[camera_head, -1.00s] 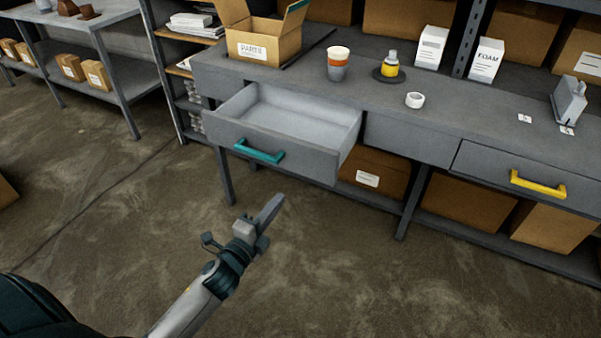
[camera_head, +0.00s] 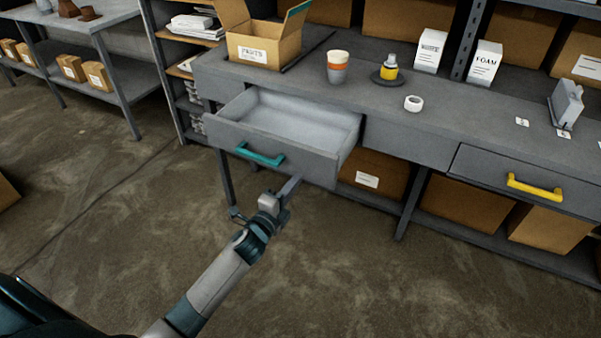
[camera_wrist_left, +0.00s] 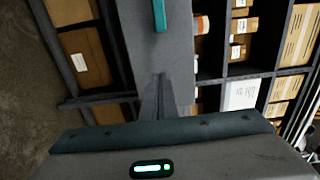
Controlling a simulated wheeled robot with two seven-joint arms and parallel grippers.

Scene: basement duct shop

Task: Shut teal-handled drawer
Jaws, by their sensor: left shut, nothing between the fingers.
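The teal-handled drawer (camera_head: 300,158) stands pulled out of the grey workbench, and its light interior looks empty. Its teal handle (camera_head: 260,154) is on the front face, and it also shows at the top of the left wrist view (camera_wrist_left: 159,14). My left gripper (camera_head: 292,184) is shut and empty, its tips at the lower part of the drawer front, to the right of and below the handle. In the left wrist view the closed fingers (camera_wrist_left: 160,85) point at the grey front panel. I cannot tell whether they touch it. My right gripper is not in view.
A yellow-handled drawer (camera_head: 535,187) is closed at the right. On the bench top (camera_head: 350,97) are an open carton (camera_head: 264,45), a cup (camera_head: 338,68), a bottle (camera_head: 389,68) and a tape roll (camera_head: 413,103). Boxes (camera_head: 375,180) sit below. The floor in front is clear.

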